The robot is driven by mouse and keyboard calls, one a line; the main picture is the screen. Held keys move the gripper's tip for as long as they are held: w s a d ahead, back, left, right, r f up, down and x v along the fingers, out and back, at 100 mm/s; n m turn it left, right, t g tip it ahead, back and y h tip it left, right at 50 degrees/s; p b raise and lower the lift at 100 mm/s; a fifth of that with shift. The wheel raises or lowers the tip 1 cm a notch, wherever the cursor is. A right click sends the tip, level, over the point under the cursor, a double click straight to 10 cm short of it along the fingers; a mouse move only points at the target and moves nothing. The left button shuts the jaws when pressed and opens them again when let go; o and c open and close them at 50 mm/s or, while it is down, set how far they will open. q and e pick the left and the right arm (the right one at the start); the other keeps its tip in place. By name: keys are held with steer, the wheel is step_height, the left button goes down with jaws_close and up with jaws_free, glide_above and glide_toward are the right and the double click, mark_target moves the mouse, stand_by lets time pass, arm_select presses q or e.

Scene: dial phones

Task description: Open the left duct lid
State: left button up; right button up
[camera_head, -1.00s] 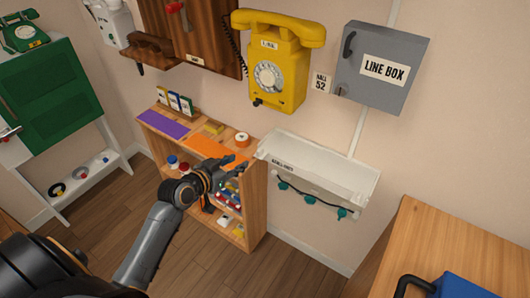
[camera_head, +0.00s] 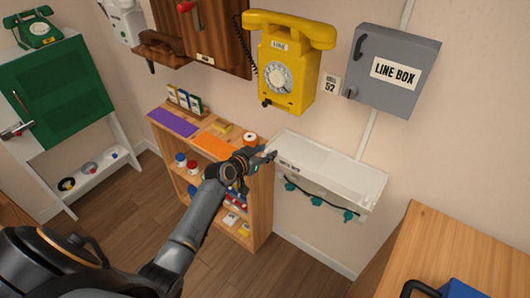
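The white duct (camera_head: 345,187) is a long, shallow box on the wall below the yellow phone, with a small dark label on its front near the left end. Its upper side shows as a pale recessed surface; I cannot make out separate left and right lids. My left gripper (camera_head: 266,158) is at the duct's left end, over the right edge of the wooden shelf. Its fingertips point right, towards the duct's left corner. Contact cannot be told, and nothing shows held. The fingers are too small and dark to tell open from shut. My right gripper is not in view.
Teal clips on a dark cable (camera_head: 317,199) hang below the duct. The wooden shelf (camera_head: 262,200) stands close on its left, with an orange tape roll (camera_head: 250,139) on top. A grey line box (camera_head: 392,68) is above. A wooden table (camera_head: 440,245) is at lower right.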

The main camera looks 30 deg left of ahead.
arm_select(q)
steer(key=shift+c, duration=0.4)
jaws_close()
steer(key=shift+d, duration=0.1)
steer(key=shift+d+p, duration=0.3)
steer(key=shift+s+d+p, duration=0.4)
steer(key=shift+d+p, duration=0.7)
steer(key=shift+d, duration=1.75)
steer(key=shift+s+d+p, duration=0.45)
steer(key=shift+d+p, duration=0.7)
steer(key=shift+d, duration=1.75)
steer(key=shift+s+d+p, duration=0.4)
steer(key=shift+d+p, duration=0.7)
steer(key=shift+d, duration=1.75)
steer(key=shift+o, duration=0.4)
jaws_free()
